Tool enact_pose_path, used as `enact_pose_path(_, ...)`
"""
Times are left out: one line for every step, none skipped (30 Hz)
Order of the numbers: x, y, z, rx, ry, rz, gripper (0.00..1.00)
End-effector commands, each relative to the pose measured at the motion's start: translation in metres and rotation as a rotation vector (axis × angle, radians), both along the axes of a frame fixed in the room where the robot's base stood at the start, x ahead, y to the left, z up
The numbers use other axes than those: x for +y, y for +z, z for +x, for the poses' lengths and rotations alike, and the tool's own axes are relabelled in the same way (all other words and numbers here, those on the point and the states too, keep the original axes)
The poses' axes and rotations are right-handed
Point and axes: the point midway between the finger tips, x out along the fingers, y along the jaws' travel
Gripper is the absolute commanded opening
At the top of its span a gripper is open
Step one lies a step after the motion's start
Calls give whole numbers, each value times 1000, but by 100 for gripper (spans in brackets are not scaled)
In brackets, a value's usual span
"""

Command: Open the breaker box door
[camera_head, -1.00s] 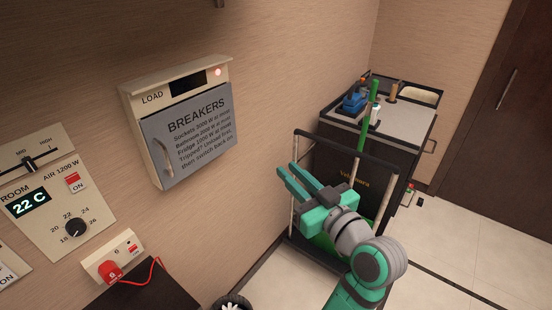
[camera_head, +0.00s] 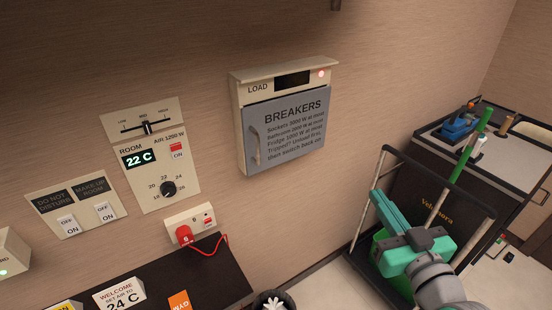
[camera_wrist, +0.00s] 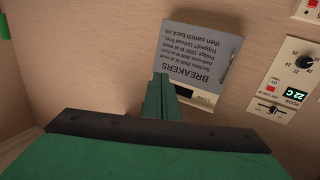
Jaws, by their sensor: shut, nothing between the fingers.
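The breaker box (camera_head: 235,92) is a cream wall unit with a LOAD display on top. Its grey door (camera_head: 300,148), lettered BREAKERS, is shut. A curved vertical handle (camera_head: 254,146) stands at the door's left edge. My gripper (camera_head: 378,198) is to the right of and below the box, apart from it, with its green fingers together and nothing held. In the wrist view the door (camera_wrist: 190,48) shows upside down beyond my gripper (camera_wrist: 161,78), whose fingers overlap the lower part of the door and box in the picture.
A dark cart (camera_head: 430,200) with a rail, bottles and tools stands at right, behind my gripper. A room control panel (camera_head: 150,160) and a socket with a red plug (camera_head: 184,235) are left of the box. A dark counter (camera_head: 225,275) lies below.

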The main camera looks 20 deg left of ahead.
Motion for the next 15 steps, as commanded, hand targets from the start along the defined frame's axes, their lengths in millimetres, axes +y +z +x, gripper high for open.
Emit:
enact_pose_path(15,-4,5,-6,1,-41,0)
enact_pose_path(24,-6,9,-13,-3,-76,0)
enact_pose_path(38,-11,15,-24,-10,-131,0)
enact_pose_path(49,-14,19,-35,-17,-180,0)
enact_pose_path(62,-18,23,-48,-21,-231,0)
enact_pose_path(79,-22,28,-70,-31,-306,0)
enact_pose_path(92,-25,30,-87,-36,-362,0)
enact_pose_path(106,-28,32,-108,-42,-419,0)
enact_pose_path(122,-31,33,-136,-50,-496,0)
enact_pose_path(135,-33,33,-158,-55,-553,0)
enact_pose_path(148,-34,33,-182,-60,-609,0)
enact_pose_path(164,-35,31,-216,-66,-685,0)
enact_pose_path(177,-36,28,-244,-72,-741,0)
enact_pose_path(189,-36,25,-272,-78,-798,0)
enact_pose_path(205,-35,20,-311,-84,-873,0)
